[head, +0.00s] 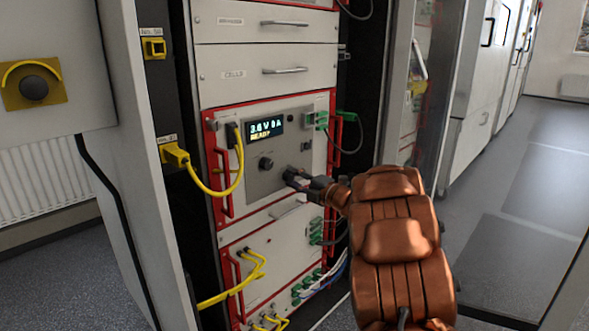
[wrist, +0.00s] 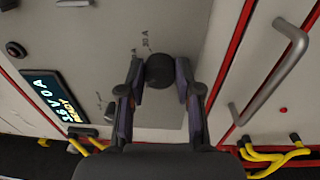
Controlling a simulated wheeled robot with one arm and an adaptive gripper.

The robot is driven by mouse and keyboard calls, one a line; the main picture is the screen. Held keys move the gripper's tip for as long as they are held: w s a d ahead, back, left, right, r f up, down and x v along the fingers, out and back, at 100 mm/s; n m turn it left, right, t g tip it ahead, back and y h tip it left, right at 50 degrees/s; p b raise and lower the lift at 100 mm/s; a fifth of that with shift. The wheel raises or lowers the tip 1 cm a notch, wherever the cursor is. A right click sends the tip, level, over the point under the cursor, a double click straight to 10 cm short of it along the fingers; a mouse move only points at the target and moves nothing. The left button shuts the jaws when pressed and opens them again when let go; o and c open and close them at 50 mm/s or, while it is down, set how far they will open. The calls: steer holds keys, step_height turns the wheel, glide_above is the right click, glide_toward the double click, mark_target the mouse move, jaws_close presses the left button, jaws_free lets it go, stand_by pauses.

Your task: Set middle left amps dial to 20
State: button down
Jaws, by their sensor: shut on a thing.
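The amps dial (wrist: 160,72) is a dark round knob on the grey control panel (wrist: 185,28). It sits between the two fingers of my gripper (wrist: 160,88) in the wrist view. I cannot make out a pointer on the dial. In the head view my gripper (head: 294,177) is at the panel's lower right and hides this dial. Another dark dial (head: 266,163) is left of it, under the display. The display (head: 266,127) reads about "3.6 V 0 A" and "READY".
A yellow cable (head: 213,192) loops at the panel's left, beside a red handle (head: 222,185). Green plugs (head: 321,120) are at the upper right. A grey drawer handle (wrist: 273,78) lies right of my gripper in the wrist view. The aisle floor (head: 520,190) at right is clear.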

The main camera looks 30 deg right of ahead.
steer(key=m+p, duration=0.5)
steer(key=shift+r+h, duration=0.15)
steer(key=shift+h, duration=0.25)
steer(key=shift+f+m+p, duration=0.2)
steer(key=shift+m+p, duration=0.7)
steer(key=shift+m, duration=0.2)
steer(key=shift+f, duration=0.1)
steer(key=c, duration=0.8)
jaws_free()
steer(key=shift+a, duration=0.1)
steer(key=shift+s, duration=0.1)
steer(key=v, duration=1.2)
steer(key=shift+f, duration=0.15)
